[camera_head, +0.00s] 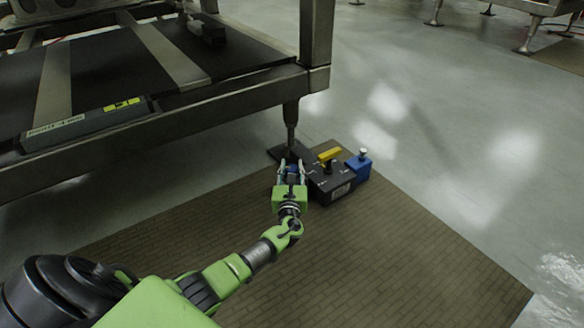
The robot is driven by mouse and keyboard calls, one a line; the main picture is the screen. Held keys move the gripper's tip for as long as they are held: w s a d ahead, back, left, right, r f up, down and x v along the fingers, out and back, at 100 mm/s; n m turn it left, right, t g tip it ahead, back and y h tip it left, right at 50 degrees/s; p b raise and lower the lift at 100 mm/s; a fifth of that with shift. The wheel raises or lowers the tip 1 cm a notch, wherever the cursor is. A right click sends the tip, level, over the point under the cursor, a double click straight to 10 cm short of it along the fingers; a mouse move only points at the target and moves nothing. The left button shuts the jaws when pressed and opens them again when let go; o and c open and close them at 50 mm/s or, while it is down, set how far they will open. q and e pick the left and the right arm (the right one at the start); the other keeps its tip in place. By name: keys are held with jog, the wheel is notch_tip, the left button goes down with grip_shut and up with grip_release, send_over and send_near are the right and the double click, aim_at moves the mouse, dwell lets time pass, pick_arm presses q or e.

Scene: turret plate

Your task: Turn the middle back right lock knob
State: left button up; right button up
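A dark box (331,186) with a black knob (329,166) on top sits on the brown mat at the foot of the metal frame. A blue block (358,168) with a pale knob (363,153) stands against its right side. I cannot tell which is the middle back right lock knob. My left gripper (291,168) is just left of the dark box, its fingers pointing away from me and apart. Something small and blue shows between or behind the fingers; I cannot tell whether they touch it. My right gripper is not in view.
A yellow piece (329,154) lies on top, behind the black knob. A large metal frame (165,120) with dark plates fills the upper left, its leg (291,115) close beyond my gripper. The brown mat (400,240) is clear in front and to the right.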

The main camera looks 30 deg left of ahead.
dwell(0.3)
pick_arm(q)
jog(key=m+t+h+b, duration=0.1)
jog(key=h, duration=0.1)
jog(key=m+h+b, duration=0.1)
jog(key=m+h, duration=0.1)
jog(key=shift+a+f+t, duration=0.1)
jog(key=shift+f+t, duration=0.05)
jog(key=shift+t, duration=0.25)
jog(key=m+h+b, duration=0.2)
jog(key=h, duration=0.2)
jog(key=shift+m+t, duration=0.4)
jog(key=m+h, duration=0.1)
jog(key=h, duration=0.1)
jog(key=m+h, duration=0.1)
jog(key=h, duration=0.1)
jog(key=shift+r, duration=0.3)
jog(key=shift+d+f+m+g+h, duration=0.1)
jog(key=shift+m+g+h, duration=0.3)
jog(key=shift+m+h, duration=0.6)
jog(key=shift+d+f+m+g+h, duration=0.1)
jog(key=shift+m+g+h, duration=0.45)
jog(key=shift+h, duration=0.75)
jog(key=shift+d+m+g+h, duration=0.15)
jog(key=shift+m+g+h, duration=0.1)
jog(key=shift+m+h, duration=0.5)
jog(key=o, duration=1.2)
jog(key=shift+s+r, duration=0.1)
jog(key=shift+c, duration=0.2)
